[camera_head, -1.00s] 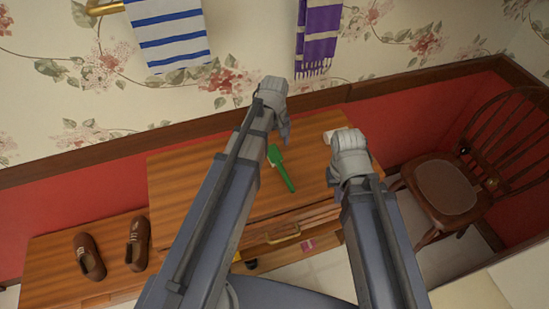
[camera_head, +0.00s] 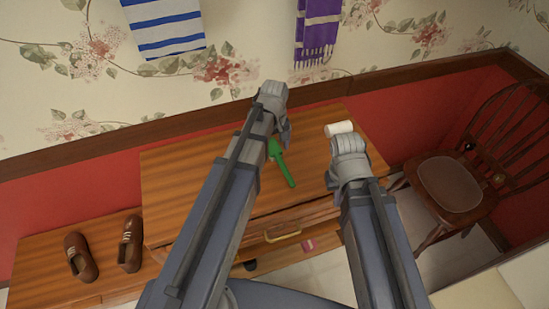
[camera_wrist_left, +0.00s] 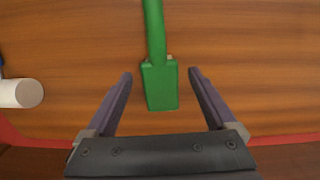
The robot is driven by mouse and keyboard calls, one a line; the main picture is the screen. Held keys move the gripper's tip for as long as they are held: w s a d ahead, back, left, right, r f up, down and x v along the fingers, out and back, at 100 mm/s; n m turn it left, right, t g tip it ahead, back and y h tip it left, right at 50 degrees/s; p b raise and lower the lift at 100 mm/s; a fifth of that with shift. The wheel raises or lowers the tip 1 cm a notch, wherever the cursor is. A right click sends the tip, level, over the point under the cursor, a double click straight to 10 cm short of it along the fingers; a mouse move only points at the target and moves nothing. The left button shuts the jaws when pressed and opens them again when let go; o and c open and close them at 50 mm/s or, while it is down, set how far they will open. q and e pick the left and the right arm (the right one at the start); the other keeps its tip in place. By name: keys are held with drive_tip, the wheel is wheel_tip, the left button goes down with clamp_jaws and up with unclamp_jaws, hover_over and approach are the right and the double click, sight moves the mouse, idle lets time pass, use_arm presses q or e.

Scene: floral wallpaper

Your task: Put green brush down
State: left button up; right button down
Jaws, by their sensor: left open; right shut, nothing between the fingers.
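The green brush (camera_head: 283,168) lies on the wooden cabinet top (camera_head: 210,165), its handle pointing toward the cabinet's front. In the left wrist view the brush (camera_wrist_left: 159,84) has its wide end between the two spread fingers of my left gripper (camera_wrist_left: 159,76), with clear gaps on both sides. In the head view my left gripper (camera_head: 284,130) is over the back of the cabinet top, at the brush's wide end. My right gripper (camera_head: 337,180) is near the right side of the cabinet top, apart from the brush; its fingertips are mostly hidden in the head view.
A white roll (camera_head: 340,128) lies at the back right of the cabinet top; it also shows in the left wrist view (camera_wrist_left: 22,93). Brown shoes (camera_head: 130,244) stand on a lower bench at left. A wooden chair (camera_head: 449,184) stands at right. Towels hang behind.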

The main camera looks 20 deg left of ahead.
use_arm(q)
wheel_tip(320, 180, down, 2)
drive_tip(key=shift+f+b, duration=0.25)
drive_tip(key=shift+b, duration=0.5)
drive_tip(key=shift+r, duration=0.1)
clamp_jaws()
